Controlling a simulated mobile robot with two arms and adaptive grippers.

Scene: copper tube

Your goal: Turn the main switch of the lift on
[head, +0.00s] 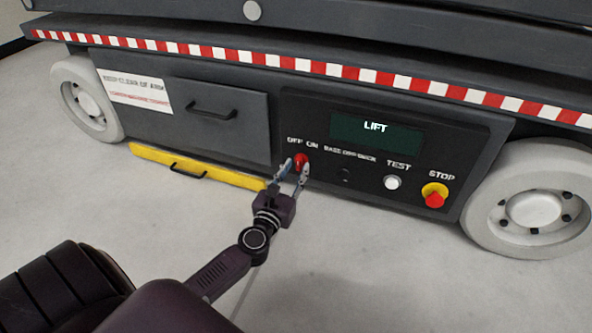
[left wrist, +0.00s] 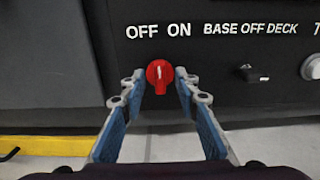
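The red main switch (head: 300,160) is on the lift's dark control panel (head: 325,188), below the words OFF and ON. In the left wrist view the red switch (left wrist: 159,78) shows a white mark near its top, pointing about upward between OFF and ON. My left gripper (head: 295,171) is in front of the panel with its fingers apart. In the left wrist view the fingertips of the left gripper (left wrist: 160,84) stand on either side of the switch, with gaps visible; I cannot tell their exact depth. My right gripper is not in view.
The panel also has a display (head: 375,132) reading LIFT, a black BASE OFF DECK selector (left wrist: 255,74), a white TEST button (head: 392,183) and a red STOP button (head: 434,199). A yellow tray (head: 228,176) sticks out at left. White wheels (head: 525,200) flank the body.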

